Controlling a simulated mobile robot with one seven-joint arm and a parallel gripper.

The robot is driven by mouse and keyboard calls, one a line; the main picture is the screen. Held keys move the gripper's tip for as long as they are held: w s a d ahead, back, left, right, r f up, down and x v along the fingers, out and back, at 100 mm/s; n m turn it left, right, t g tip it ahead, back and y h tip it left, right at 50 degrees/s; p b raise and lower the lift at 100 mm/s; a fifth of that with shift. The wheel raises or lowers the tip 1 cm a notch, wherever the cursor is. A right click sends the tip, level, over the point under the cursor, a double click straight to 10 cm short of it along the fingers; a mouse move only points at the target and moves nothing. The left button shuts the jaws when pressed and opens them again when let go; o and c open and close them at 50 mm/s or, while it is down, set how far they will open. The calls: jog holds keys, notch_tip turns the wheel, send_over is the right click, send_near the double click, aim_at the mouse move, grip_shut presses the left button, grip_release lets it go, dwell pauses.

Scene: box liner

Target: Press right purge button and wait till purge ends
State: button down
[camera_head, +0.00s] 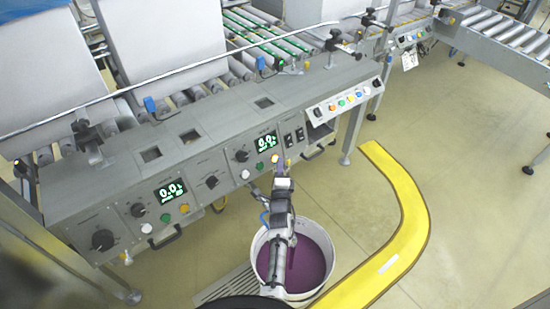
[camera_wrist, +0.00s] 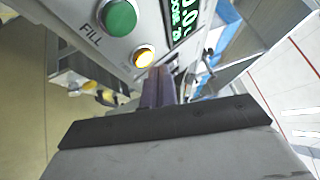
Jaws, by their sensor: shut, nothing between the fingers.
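The right purge button, a round yellow button (camera_head: 275,158), sits on the sloped grey control panel below the right green display (camera_head: 266,143). In the wrist view the yellow button (camera_wrist: 144,57) glows bright, beside a green button (camera_wrist: 118,18) marked FILL. My gripper (camera_head: 281,165) is shut and empty, with its fingertips just right of the yellow button. In the wrist view the purple-grey fingers of my gripper (camera_wrist: 158,76) point at the panel beside the button. I cannot tell whether they touch it.
A matching left display (camera_head: 172,192) has its own yellow button (camera_head: 184,208). A white bucket of purple liquid (camera_head: 262,236) stands on the floor under my arm. A curved yellow barrier (camera_head: 398,170) is to the right. Open floor lies beyond it.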

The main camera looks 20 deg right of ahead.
jog(key=s+p, duration=0.1)
jog(key=p, duration=0.1)
jog(key=s+d+r+p, duration=0.1)
jog(key=s+p, duration=0.2)
jog(key=p, duration=0.1)
jog(key=shift+s+d+r, duration=0.25)
jog(key=shift+d+r, duration=0.05)
jog(key=shift+r, duration=0.05)
jog(key=shift+r, duration=0.1)
jog(key=s+d+r+p, duration=0.3)
jog(key=s+r+p, duration=0.6)
jog(key=p, duration=0.7)
jog(key=shift+s+d+r, duration=0.2)
jog(key=shift+r, duration=0.2)
